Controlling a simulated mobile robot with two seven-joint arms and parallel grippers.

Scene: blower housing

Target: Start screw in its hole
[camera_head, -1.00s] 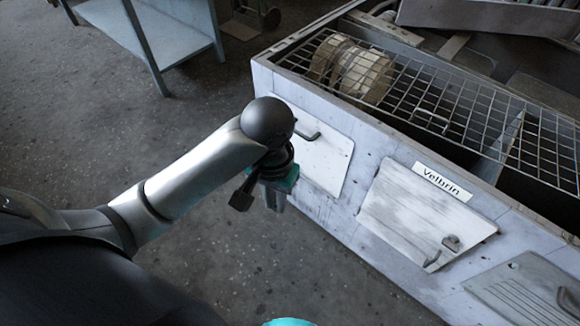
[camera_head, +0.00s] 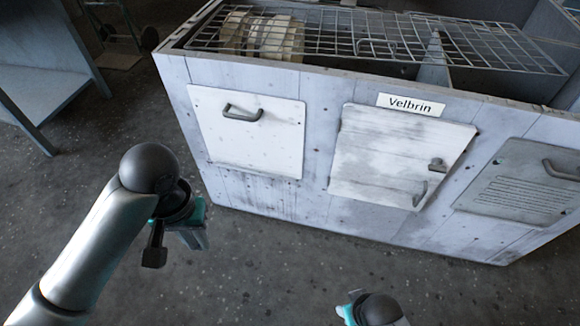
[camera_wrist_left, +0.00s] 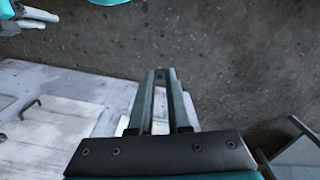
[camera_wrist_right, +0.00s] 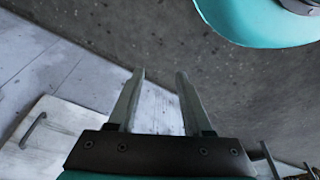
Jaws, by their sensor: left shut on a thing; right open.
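The blower housing (camera_head: 290,200) is a worn, pale grey box with a "Velbrin" label (camera_head: 411,104). Its front carries a left panel (camera_head: 250,140), a middle panel (camera_head: 390,160) and a right panel (camera_head: 520,185), each with a handle. My left gripper (camera_head: 197,240) is over the floor in front of the housing, apart from it. In the left wrist view its fingertips (camera_wrist_left: 164,75) are close together on a small thing that I cannot make out. No screw or screw hole shows clearly. My right gripper (camera_wrist_right: 159,76) is open, with nothing visible between its fingers.
A wire grille (camera_head: 340,30) lies over the housing's open top, with a pale round part (camera_head: 262,37) under it. A grey table (camera_head: 45,90) stands at the left, with a cart (camera_head: 118,30) behind it. The floor (camera_head: 270,270) in front of the housing is clear.

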